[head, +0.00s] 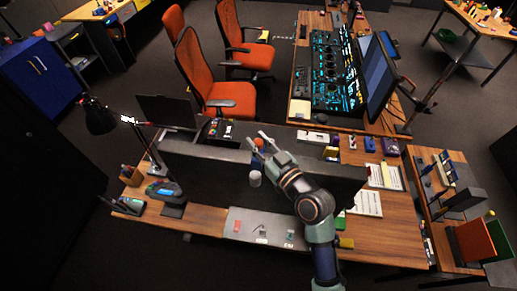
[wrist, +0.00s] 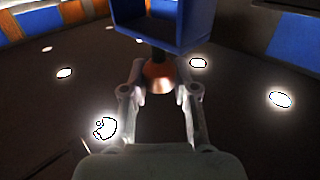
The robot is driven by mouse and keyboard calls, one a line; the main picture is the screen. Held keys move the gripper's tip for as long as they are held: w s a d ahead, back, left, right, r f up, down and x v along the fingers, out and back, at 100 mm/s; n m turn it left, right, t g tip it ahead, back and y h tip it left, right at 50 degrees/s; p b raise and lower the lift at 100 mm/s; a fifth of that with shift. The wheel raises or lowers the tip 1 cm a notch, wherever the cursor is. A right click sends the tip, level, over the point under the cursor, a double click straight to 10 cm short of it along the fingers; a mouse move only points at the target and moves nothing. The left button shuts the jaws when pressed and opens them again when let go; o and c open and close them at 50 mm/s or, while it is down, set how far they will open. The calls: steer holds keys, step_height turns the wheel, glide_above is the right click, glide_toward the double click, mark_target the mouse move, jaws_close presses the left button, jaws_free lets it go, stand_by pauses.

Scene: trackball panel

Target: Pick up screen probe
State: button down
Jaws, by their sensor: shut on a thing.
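My gripper (head: 258,138) is raised above the top edge of the dark monitors on the front desk, its fingers pointing away toward the chairs. In the wrist view my gripper (wrist: 160,68) has its two fingers on either side of a copper-orange rounded piece, which I take to be the screen probe (wrist: 159,78). A dark stem joins this piece to a blue, box-like part (wrist: 162,40) beyond the fingertips. In the head view only a small orange and blue patch shows between the fingers, so the probe's full shape is hidden.
The dark monitors (head: 210,170) stand across the wooden front desk (head: 390,235). A black lamp (head: 98,117) stands at the left. A lit button console (head: 335,75) is on the back desk. Orange chairs (head: 200,75) stand behind. The wrist view shows ceiling lights (wrist: 280,99).

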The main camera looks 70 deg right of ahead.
step_height(320, 180, up, 18)
steer(key=shift+f+p, duration=0.25)
steer(key=shift+p, duration=0.1)
